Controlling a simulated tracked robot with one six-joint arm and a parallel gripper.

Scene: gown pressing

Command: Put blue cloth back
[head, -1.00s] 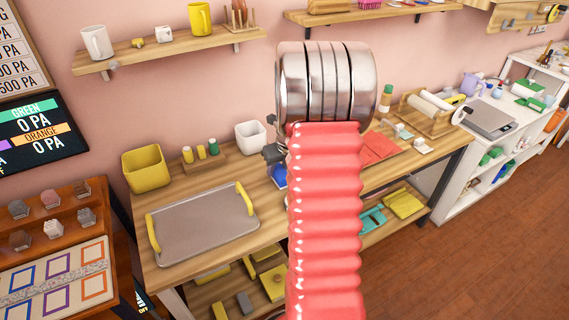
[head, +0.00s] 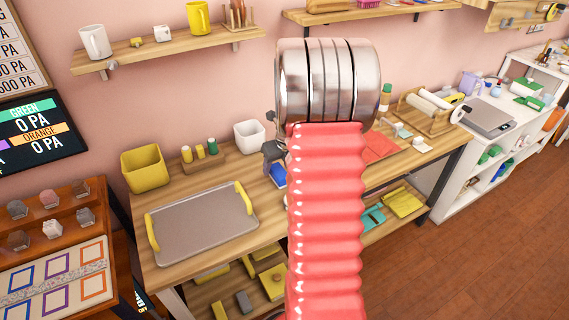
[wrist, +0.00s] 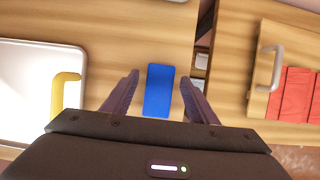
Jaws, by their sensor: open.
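The blue cloth (wrist: 158,90) is a flat, folded blue rectangle on the wooden table, seen between my fingers in the wrist view. In the head view part of it (head: 278,174) shows just left of my red arm sleeve; the rest is hidden. My gripper (wrist: 162,78) is open and empty, with one finger on each side of the cloth in the picture. In the head view my gripper (head: 273,151) is partly hidden behind my arm, close above the cloth. I cannot tell the exact height gap.
A grey tray with yellow handles (head: 203,226) lies to the left. A yellow bin (head: 145,170), a white cup (head: 249,135) and small bottles (head: 200,152) stand at the back. Red cloths (wrist: 298,95) lie to the right on a wooden board with a handle.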

